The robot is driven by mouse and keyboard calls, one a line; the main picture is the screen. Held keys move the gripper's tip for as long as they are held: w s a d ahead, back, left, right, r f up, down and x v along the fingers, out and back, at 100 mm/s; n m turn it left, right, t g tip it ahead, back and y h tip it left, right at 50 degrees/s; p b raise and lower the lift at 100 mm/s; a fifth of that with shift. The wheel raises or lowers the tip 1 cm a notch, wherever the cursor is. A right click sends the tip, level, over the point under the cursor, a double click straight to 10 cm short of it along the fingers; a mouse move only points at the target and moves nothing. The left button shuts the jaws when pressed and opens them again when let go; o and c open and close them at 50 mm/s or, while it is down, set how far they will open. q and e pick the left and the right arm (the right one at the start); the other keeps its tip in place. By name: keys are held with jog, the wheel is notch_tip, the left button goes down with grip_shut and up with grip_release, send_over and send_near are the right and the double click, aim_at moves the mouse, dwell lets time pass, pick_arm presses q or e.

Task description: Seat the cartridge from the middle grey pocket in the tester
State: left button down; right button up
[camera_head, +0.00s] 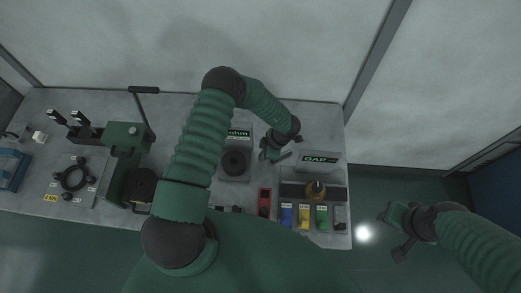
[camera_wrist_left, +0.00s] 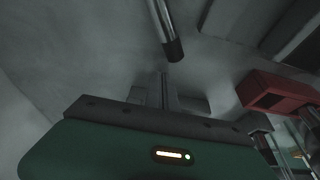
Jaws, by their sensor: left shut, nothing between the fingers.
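The tester is probably the grey unit (camera_head: 236,174) with a dark round part on it and a sign ending in "ohm", partly behind my left arm. My left gripper (camera_head: 273,153) is just to its right, above the table, shut and empty. In the left wrist view its narrow fingers (camera_wrist_left: 164,92) show beyond the green gripper body. I cannot make out the middle grey pocket or its cartridge; a dark part (camera_head: 229,208) at the front edge is mostly hidden by my body. My right gripper (camera_head: 391,232) is off the table's right side, fingers apart, empty.
A green press (camera_head: 128,137) and ring fixture (camera_head: 74,178) stand left.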

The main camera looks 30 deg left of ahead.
pick_arm(q)
jog(key=shift+w+d+r, duration=0.1)
jog(key=shift+w+d, duration=0.05)
jog(key=shift+d, duration=0.45)
jog(key=shift+w+d+r, duration=0.1)
jog(key=shift+d, duration=0.45)
jog(key=shift+w+d+f+b, duration=0.15)
jog(key=shift+w+d+b, duration=0.2)
jog(key=shift+d, duration=0.2)
jog(key=shift+w+d+f+b, duration=0.15)
jog(key=shift+w+d+b, duration=0.15)
jog(key=shift+d, duration=0.25)
jog(key=shift+w+d+r, duration=0.1)
jog(key=shift+w+d, duration=0.1)
jog(key=shift+d, duration=0.15)
jog(key=shift+r, duration=0.15)
